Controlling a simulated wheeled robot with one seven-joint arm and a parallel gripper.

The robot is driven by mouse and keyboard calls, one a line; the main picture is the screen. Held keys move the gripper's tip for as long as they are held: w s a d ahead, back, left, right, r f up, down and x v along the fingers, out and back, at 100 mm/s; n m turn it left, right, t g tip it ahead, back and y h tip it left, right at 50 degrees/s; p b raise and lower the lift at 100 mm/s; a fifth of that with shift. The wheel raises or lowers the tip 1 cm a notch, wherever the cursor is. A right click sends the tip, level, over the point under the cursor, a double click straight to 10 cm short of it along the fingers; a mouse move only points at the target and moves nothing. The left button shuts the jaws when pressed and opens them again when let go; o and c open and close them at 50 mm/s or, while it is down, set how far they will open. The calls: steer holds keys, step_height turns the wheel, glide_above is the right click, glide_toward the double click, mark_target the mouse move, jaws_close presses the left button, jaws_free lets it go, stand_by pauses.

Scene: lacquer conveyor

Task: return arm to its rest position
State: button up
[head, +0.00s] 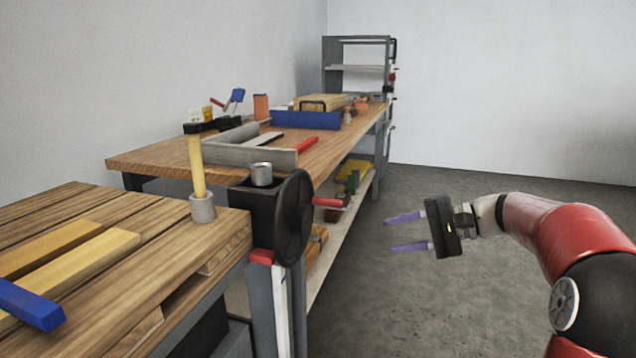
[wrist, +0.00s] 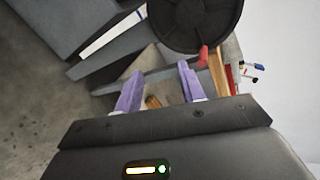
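My gripper (head: 404,232) is held out over the floor at the right of the head view, its two purple fingers pointing left toward the bench. The fingers are spread apart with nothing between them. In the wrist view my gripper (wrist: 158,90) also shows open and empty. My red and black arm reaches in from the right edge of the head view. A black hand wheel (head: 294,218) with a red handle (head: 328,202) is on the bench's corner, left of the gripper and apart from it. The wheel also shows at the top of the wrist view (wrist: 195,18).
A longer workbench (head: 150,160) carries tools and a blue tray (head: 305,119). Shelves (head: 357,68) stand at the back. The grey floor (head: 430,300) around the gripper is clear.

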steer(key=s+a+f+n+g+h, duration=0.1)
steer(key=s+a+f+h, duration=0.1)
steer(key=s+a+h, duration=0.4)
steer(key=s+d+f+n+t+h+p, duration=0.1)
steer(key=s+f+h, duration=0.1)
steer(key=s, duration=0.5)
steer(key=s+d+f+n+t+h+p, duration=0.1)
steer(key=s+d+f+n+h, duration=0.1)
steer(key=s, duration=0.6)
steer(key=s+d+f+n+t+h, duration=0.1)
steer(key=s+d+f+n+h, duration=0.1)
steer(key=s, duration=0.6)
steer(key=shift+h+p, duration=0.4)
steer(key=shift+h, duration=0.5)
steer(key=shift+f, duration=0.1)
